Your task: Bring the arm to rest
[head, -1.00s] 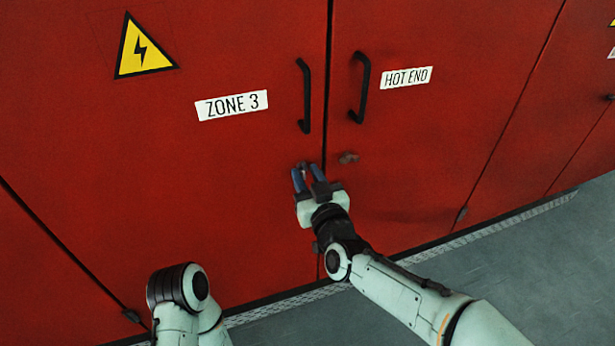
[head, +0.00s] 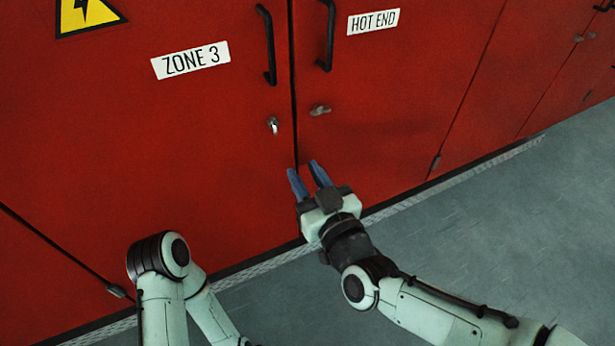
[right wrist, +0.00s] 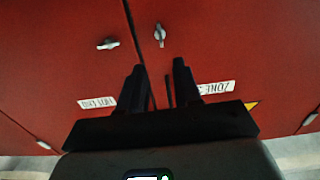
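My right gripper (head: 309,178) is in front of the red cabinet, below the latches and near the seam between the two doors. Its blue fingers are apart with nothing between them. The right wrist view also shows the two dark fingertips (right wrist: 158,75) spread and empty. My left arm's links show at the lower left of the head view, but its gripper is out of view. The left door (head: 130,190) carries a ZONE 3 label and a silver latch (head: 273,125). The right door (head: 380,140) carries a HOT END label and a latch (head: 320,110) turned sideways. Both doors look shut.
Black handles stand out from the left door (head: 268,45) and the right door (head: 328,36). A yellow warning sign (head: 88,14) is at the upper left. Grey floor (head: 500,240) lies clear to the right. A pale strip runs along the cabinet's foot.

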